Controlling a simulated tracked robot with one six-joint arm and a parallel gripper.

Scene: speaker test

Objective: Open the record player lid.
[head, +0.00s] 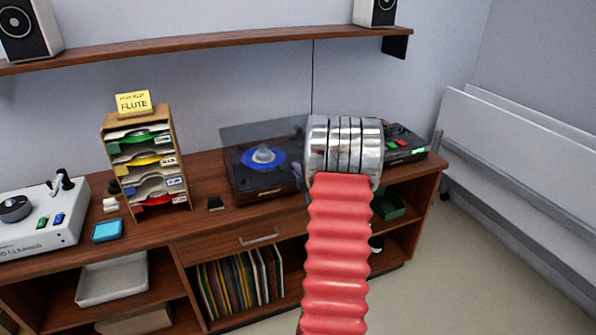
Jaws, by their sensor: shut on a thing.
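The record player (265,190) is a dark box with a blue record on its platter, standing on the wooden cabinet. Its smoky see-through lid (255,132) is raised, standing tilted up behind the platter. My arm, with red bellows and chrome rings, reaches up in front of the player's right side. It hides that side of the player and the right end of the lid. My gripper is hidden behind the chrome rings, so its fingers and any contact with the lid do not show.
A wooden rack (145,165) of coloured discs stands left of the player, with a blue box (107,231) near it. A white machine (40,215) is far left. A black device (403,145) is right of my arm. A shelf (200,44) runs above.

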